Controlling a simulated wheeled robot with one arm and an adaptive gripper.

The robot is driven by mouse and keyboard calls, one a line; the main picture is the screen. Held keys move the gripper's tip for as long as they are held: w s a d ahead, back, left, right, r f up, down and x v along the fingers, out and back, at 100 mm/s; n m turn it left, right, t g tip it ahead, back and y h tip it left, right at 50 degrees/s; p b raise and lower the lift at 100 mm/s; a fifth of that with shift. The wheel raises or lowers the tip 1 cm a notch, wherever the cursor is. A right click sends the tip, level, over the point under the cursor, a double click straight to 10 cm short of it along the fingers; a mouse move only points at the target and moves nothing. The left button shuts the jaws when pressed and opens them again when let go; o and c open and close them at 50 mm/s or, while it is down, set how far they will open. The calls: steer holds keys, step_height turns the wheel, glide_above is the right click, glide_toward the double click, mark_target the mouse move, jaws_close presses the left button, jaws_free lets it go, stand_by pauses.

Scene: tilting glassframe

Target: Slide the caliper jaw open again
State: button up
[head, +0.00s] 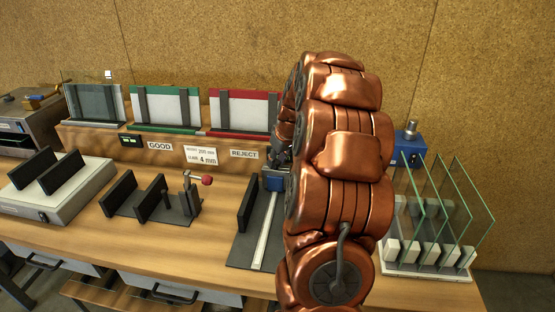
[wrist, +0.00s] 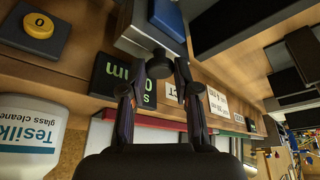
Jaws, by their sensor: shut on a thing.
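The caliper lies on the bench in the head view, with a pale rail (head: 264,232), a black upright plate (head: 248,206) and a blue sliding block (head: 273,181). My gripper (head: 279,145) is near the block's far end, mostly hidden by my copper arm. In the wrist view my gripper (wrist: 166,70) has its two fingers on either side of a round black knob (wrist: 152,64), shut on it. A blue part (wrist: 168,14) on a pale metal block shows just beyond the knob. How wide the caliper stands open is hard to tell, as my arm covers its right side.
Glass panes (head: 440,205) stand in a white rack at right, close to my arm. Behind are the green GOOD rack (head: 163,91) and red REJECT rack (head: 238,92). A clamp with a red knob (head: 206,181) stands left. The wrist view shows a cleaner bottle (wrist: 27,135).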

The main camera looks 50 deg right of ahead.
jaws_close()
steer(key=shift+a, duration=0.1)
